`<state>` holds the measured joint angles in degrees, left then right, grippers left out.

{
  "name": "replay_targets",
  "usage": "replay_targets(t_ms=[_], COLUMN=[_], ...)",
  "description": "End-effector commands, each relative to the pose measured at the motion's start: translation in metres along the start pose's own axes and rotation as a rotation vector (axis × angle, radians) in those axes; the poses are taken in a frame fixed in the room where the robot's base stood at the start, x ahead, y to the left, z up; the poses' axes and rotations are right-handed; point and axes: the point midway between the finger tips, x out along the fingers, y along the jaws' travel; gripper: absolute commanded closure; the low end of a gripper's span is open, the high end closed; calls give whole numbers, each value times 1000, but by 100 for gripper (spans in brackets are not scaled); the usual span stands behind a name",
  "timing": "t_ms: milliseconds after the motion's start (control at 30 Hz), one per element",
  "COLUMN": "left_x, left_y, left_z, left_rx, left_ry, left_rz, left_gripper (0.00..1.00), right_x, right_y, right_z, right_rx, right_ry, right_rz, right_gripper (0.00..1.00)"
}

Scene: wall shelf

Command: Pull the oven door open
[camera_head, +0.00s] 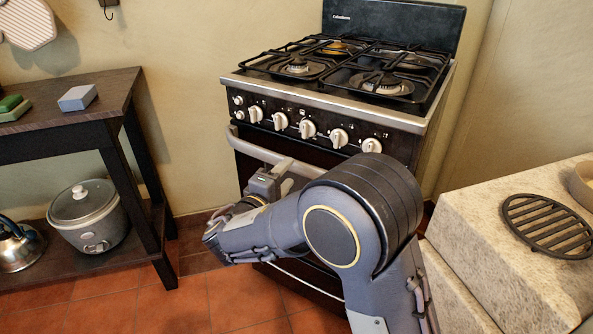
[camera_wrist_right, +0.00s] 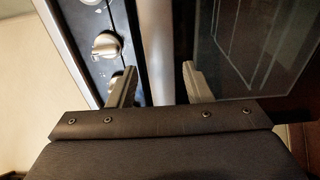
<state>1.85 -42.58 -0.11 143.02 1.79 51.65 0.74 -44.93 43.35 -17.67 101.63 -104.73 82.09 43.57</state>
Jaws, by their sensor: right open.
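The oven door (camera_head: 243,170) is the dark front of the stove, below the knob panel, and it looks shut. Its silver bar handle (camera_head: 240,144) runs across the top of the door; my right arm hides part of the door. My right gripper (camera_head: 283,181) is at the handle. In the right wrist view the handle (camera_wrist_right: 157,45) passes between the two open fingers of the gripper (camera_wrist_right: 159,67), with a gap visible on each side. The glass of the door (camera_wrist_right: 245,60) is to the right there. My left gripper is not in view.
White knobs (camera_head: 307,129) line the panel just above the handle; one knob (camera_wrist_right: 105,44) is near a finger in the wrist view. A stone counter (camera_head: 480,225) with a round black grate (camera_head: 548,225) stands at right. A dark side table (camera_head: 40,142) stands at left.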

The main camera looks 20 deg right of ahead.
Motion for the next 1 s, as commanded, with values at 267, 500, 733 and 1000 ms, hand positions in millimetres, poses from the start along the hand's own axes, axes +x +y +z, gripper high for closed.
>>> replay_targets(t_ms=[267,500,733,1000], left_x=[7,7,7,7], left_y=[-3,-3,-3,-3], left_z=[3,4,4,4], left_rx=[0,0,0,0], left_ry=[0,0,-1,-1], left_rz=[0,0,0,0], left_gripper=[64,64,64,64], right_x=[41,50,49,49], right_y=[-1,0,0,-1], right_z=[1,1,1,1], right_rx=[0,-1,-1,-1], right_ry=[-4,-2,-2,-2], right_rz=[-3,-3,-4,-4], right_gripper=[55,55,65,100])
